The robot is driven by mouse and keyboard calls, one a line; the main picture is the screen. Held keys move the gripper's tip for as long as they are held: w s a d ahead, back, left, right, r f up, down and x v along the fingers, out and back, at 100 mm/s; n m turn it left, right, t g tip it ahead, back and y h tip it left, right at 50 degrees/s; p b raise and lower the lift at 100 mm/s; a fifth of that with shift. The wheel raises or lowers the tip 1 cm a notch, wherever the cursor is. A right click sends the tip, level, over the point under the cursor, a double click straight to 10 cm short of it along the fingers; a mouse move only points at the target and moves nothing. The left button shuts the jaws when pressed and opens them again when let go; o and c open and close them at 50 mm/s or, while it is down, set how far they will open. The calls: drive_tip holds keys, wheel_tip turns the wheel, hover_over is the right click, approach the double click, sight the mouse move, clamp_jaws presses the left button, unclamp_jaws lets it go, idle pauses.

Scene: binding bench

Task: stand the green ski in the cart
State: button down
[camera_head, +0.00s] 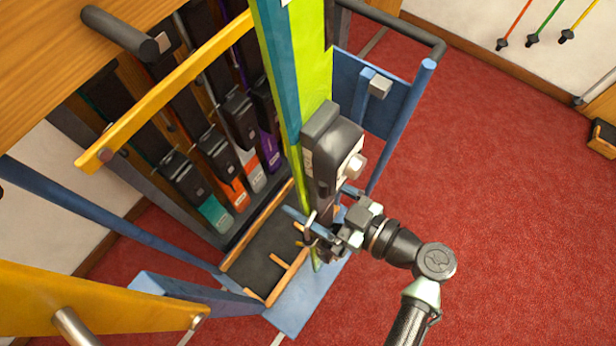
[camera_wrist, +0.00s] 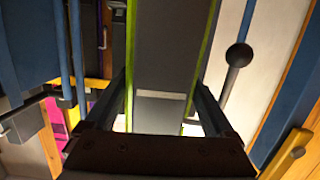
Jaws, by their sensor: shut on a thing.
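The green ski (camera_head: 314,60), lime green with a teal stripe and a dark binding (camera_head: 331,150), stands nearly upright in the head view; its top is cut off by the frame. My gripper (camera_head: 312,228) is shut on it below the binding. In the wrist view the ski's dark face with green edges (camera_wrist: 172,50) runs between the fingers (camera_wrist: 165,100). The cart (camera_head: 298,306) has a blue frame and a dark floor with short wooden dividers. The ski's lower end is over the right part of the cart floor; whether it touches is unclear.
Several other skis, with orange (camera_head: 233,192), purple (camera_head: 271,153) and teal tips, stand in a row at the cart's back left. A yellow bar (camera_head: 165,92) crosses before them. Blue posts (camera_head: 405,125) flank the cart. Red carpet (camera_head: 500,200) is clear at right.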

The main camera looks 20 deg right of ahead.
drive_tip(key=shift+r, duration=0.2)
drive_tip(key=shift+w+r+p+x, duration=0.3)
drive_tip(key=shift+r+p+x, duration=1)
drive_tip(key=shift+x, duration=5)
wheel_tip(320, 180, down, 7)
drive_tip(key=w+b, duration=0.1)
drive_tip(key=b, duration=0.3)
drive_tip(key=shift+a+r+b, duration=0.2)
drive_tip(key=shift+a+b, duration=0.1)
drive_tip(key=shift+a, duration=0.15)
